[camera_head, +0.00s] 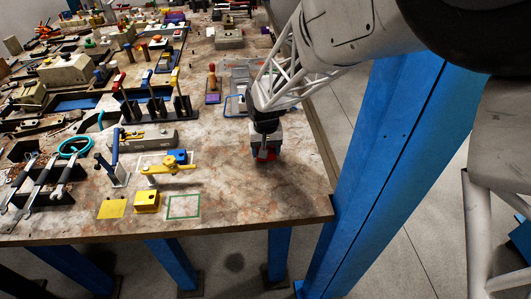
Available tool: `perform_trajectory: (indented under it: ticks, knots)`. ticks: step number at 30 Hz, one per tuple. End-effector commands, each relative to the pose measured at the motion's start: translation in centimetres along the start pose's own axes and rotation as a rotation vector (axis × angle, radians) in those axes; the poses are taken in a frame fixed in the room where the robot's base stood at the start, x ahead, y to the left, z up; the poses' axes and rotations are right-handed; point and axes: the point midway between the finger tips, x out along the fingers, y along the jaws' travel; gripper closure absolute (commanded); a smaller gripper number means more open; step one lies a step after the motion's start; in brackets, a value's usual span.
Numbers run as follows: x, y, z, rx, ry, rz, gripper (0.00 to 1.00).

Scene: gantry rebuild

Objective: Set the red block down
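The red block (266,155) shows as a small red patch at the lower end of my gripper (263,152), near the right edge of the table. My gripper points down and hides most of the block. Its fingers are too small and dark to show whether they are closed on the block or only around it. I cannot tell whether the block touches the table or is slightly above it. A green square outline (184,207) lies on the table to the left and nearer the front edge, with nothing in it.
The worn table (240,195) is bare around and in front of my gripper. A yellow block (147,201), a yellow flat square (112,209) and a yellow lever piece (168,168) are left. A black rack (155,107) stands behind-left. A blue post (375,150) stands right.

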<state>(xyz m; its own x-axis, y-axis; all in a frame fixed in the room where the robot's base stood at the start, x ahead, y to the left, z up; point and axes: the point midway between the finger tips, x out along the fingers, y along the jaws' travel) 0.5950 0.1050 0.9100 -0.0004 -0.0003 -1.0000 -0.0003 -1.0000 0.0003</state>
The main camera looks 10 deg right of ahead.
Motion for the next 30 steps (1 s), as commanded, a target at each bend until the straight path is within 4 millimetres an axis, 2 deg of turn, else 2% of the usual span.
perform_trajectory:
  ticks: [6,20,21,25,30]
  knots:
    - [1.8,0.0,-0.1,0.0,0.001,0.0,0.65]
    - [2.2,0.0,0.0,0.0,0.0,0.0,0.65]
    - [2.2,0.0,0.0,0.0,0.0,0.0,0.32]
    - [2.2,0.0,0.0,0.0,0.0,0.0,0.12]
    - [2.2,0.0,0.0,0.0,0.0,0.0,0.11]
